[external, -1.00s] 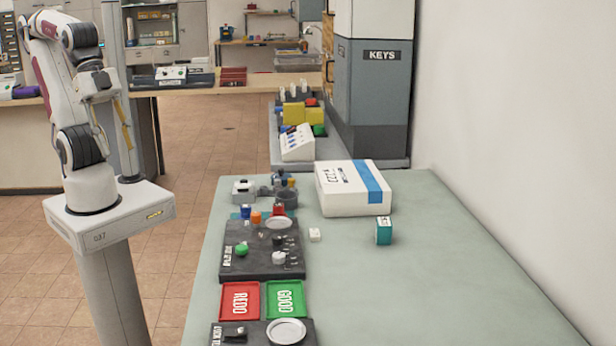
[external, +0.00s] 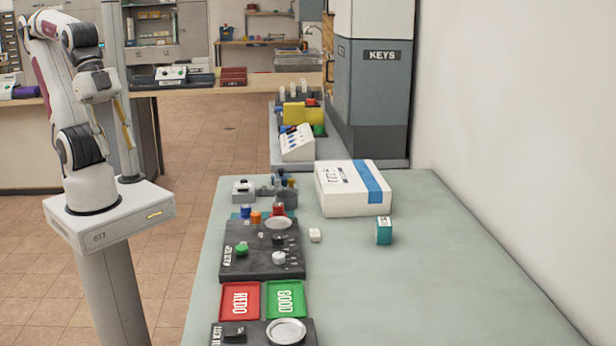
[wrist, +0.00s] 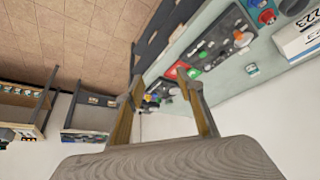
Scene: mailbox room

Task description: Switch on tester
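A dark panel (external: 262,250) on the long table carries a green button (external: 242,249), a white knob (external: 279,257) and a round pale dish (external: 278,223). A second dark panel (external: 255,331), with a black switch-like part (external: 234,331) and a round plate (external: 286,331), is cut off by the bottom edge. Their lettering is too small to read surely, so I cannot tell which is the tester or how its switch is set. My gripper (wrist: 160,85) is open and empty in the wrist view, well away from the table.
A red tray (external: 240,301) and a green tray (external: 286,300) lie between the panels. The table's right side is clear, beside a wall.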

